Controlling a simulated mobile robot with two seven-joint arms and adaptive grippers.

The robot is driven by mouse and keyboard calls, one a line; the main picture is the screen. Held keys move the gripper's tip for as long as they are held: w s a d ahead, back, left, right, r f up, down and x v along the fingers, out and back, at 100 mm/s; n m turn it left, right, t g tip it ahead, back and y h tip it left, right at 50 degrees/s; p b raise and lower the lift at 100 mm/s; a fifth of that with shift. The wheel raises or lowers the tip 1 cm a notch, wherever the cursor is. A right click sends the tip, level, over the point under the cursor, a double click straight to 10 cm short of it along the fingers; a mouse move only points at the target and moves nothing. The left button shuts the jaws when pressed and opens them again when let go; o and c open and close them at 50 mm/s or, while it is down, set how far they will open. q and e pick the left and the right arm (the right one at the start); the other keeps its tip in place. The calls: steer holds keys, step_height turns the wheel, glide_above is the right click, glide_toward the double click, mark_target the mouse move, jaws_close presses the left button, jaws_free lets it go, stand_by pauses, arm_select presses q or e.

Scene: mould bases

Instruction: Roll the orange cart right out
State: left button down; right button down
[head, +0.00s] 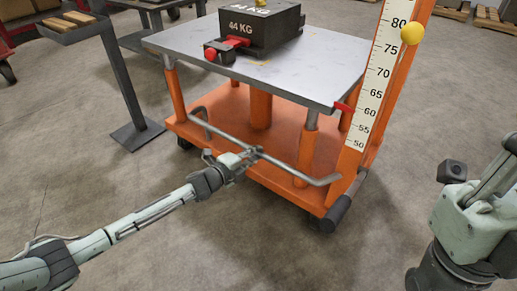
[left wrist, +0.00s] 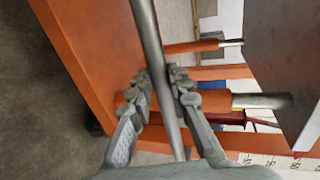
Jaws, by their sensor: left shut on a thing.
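The orange cart (head: 250,139) is a lift table with a grey steel top (head: 290,72), orange base and legs, and dark wheels. A grey push bar (head: 300,172) runs along its near side. My left gripper (head: 252,156) is shut on this bar near its middle. In the left wrist view, the fingers (left wrist: 165,88) lie on either side of the bar (left wrist: 150,40). A black block (head: 262,30) marked 44 KG sits on the cart's top. Only part of my right arm shows at the right edge; its gripper is not in view.
A height scale (head: 375,90) with a yellow ball stands at the cart's right side. A dark stand (head: 137,130) with a small tray is close on the left. Pallets (head: 495,20) lie far back right. Concrete floor in front of the cart is clear apart from my arms.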

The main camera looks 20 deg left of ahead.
arm_select(q)
steer(key=shift+s+a+f+p, duration=0.1)
steer(key=shift+s+a+p, duration=0.15)
steer(key=shift+s, duration=0.55)
steer(key=shift+s+a+f+p, duration=0.15)
steer(key=shift+s+a, duration=0.25)
steer(key=shift+s, duration=0.4)
steer(key=shift+s+a+r+p, duration=0.1)
steer(key=shift+s+a+p, duration=0.15)
steer(key=shift+s, duration=0.55)
steer(key=c, duration=1.3)
jaws_free()
steer(key=shift+w, duration=0.2)
steer(key=shift+c, duration=0.2)
